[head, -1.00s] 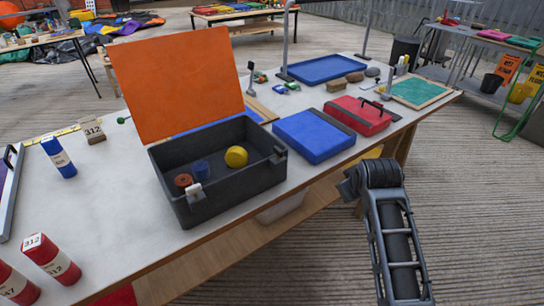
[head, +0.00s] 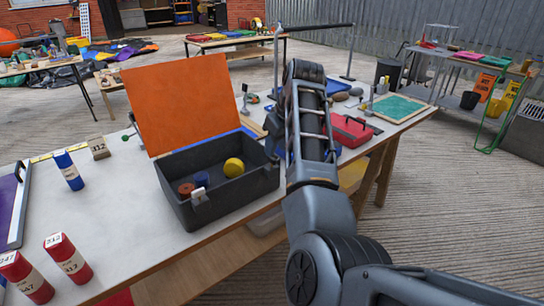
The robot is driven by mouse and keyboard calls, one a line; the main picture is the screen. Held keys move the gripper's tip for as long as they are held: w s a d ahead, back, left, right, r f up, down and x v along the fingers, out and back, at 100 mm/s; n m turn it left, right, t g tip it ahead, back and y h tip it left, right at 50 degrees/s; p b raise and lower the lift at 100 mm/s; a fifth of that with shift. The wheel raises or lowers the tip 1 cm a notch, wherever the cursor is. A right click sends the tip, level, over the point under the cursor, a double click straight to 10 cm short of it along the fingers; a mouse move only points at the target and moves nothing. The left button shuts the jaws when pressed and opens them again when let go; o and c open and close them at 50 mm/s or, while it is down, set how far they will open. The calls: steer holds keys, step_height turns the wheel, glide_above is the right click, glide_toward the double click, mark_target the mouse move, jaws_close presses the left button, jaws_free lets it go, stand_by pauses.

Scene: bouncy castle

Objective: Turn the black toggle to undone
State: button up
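A dark grey box (head: 240,194) stands on the table with its orange lid (head: 185,95) raised. A small black fitting (head: 272,161) sits on the upper right of the box; it may be the black toggle, but its setting is too small to tell. Inside lie a yellow round piece (head: 234,167), a blue piece (head: 202,179) and a red-brown piece (head: 186,189). My arm rises just right of the box. My gripper's fingers do not show; they are out of sight beyond the arm's far end.
A red case (head: 350,131) with a black handle and a mostly hidden blue case stand right of my arm. A green board (head: 402,107) lies farther right.

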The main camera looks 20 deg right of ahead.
mark_target(273, 158)
steer(key=shift+x, duration=2.5)
jaws_close()
